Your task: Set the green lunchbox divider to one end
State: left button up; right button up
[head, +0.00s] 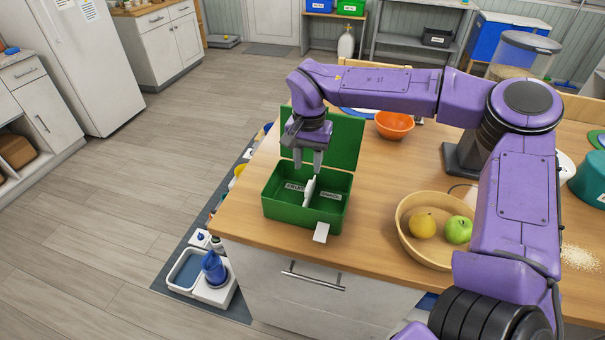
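The green lunchbox (277,209) sits open near the left front corner of the wooden counter, its lid raised at the back. A white divider (310,190) stands across its inside near the middle, with a labelled compartment on each side. My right gripper (308,164) points down over the box, just above the divider's back end. Its two fingers look apart, and nothing shows between them. Whether a finger touches the divider I cannot tell. My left gripper is not in view.
A white tab (321,233) sticks out at the box's front. A wooden bowl (405,227) with fruit stands to the right, an orange bowl (394,126) behind. My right arm spans the counter's back and right.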

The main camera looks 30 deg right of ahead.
aim_at(308, 186)
notch_tip(308, 186, down, 7)
jog(key=shift+f+p, duration=0.1)
jog(key=shift+p, duration=0.35)
jog(key=shift+s+r, duration=0.3)
jog(key=shift+s, duration=0.15)
jog(key=shift+c, duration=0.3)
jog(key=shift+s, duration=0.1)
jog(key=c, duration=0.5)
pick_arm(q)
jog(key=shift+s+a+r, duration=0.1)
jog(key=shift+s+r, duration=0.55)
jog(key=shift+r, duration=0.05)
pick_arm(e)
jog(key=shift+a, duration=0.1)
grip_shut()
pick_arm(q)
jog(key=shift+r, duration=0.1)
